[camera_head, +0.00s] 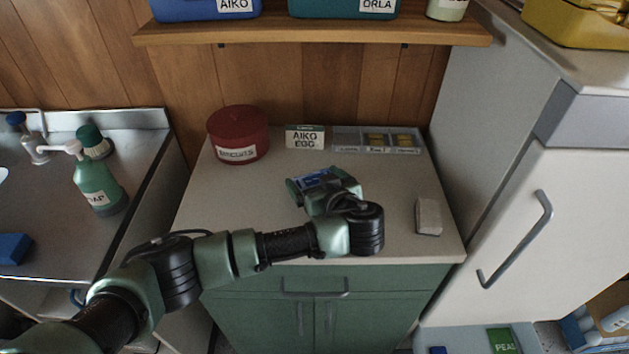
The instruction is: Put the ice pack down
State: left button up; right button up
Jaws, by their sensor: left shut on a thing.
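My left gripper (315,183) reaches over the middle of the pale counter (255,215) and points away from me. It is shut on a small blue item with a pale mark, which looks like the ice pack (312,179). The gripper hides part of the pack. I cannot tell whether the pack touches the counter or is held just above it. My right gripper is not in view.
A red biscuits tin (238,135), a card reading AIKO EGG (305,137) and a divided tray (347,139) stand along the counter's back. A pale block (428,217) lies at right. A fridge (555,220) bounds the right, a sink (140,190) the left.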

aim_at(315, 179)
pick_arm(q)
notch_tip(315, 179, up, 19)
jog(key=b, duration=0.2)
jog(key=s+a+f+m+h, duration=0.2)
jog(key=a+f, duration=0.2)
jog(key=a, duration=0.7)
jog(key=s+a+r+m+t+h, duration=0.1)
jog(key=s+a+r+m+h, duration=0.1)
jog(key=s+a, duration=0.5)
jog(key=shift+s+a+r+h, duration=0.15)
jog(key=shift+s+a+h, duration=0.25)
jog(key=shift+s+h, duration=0.15)
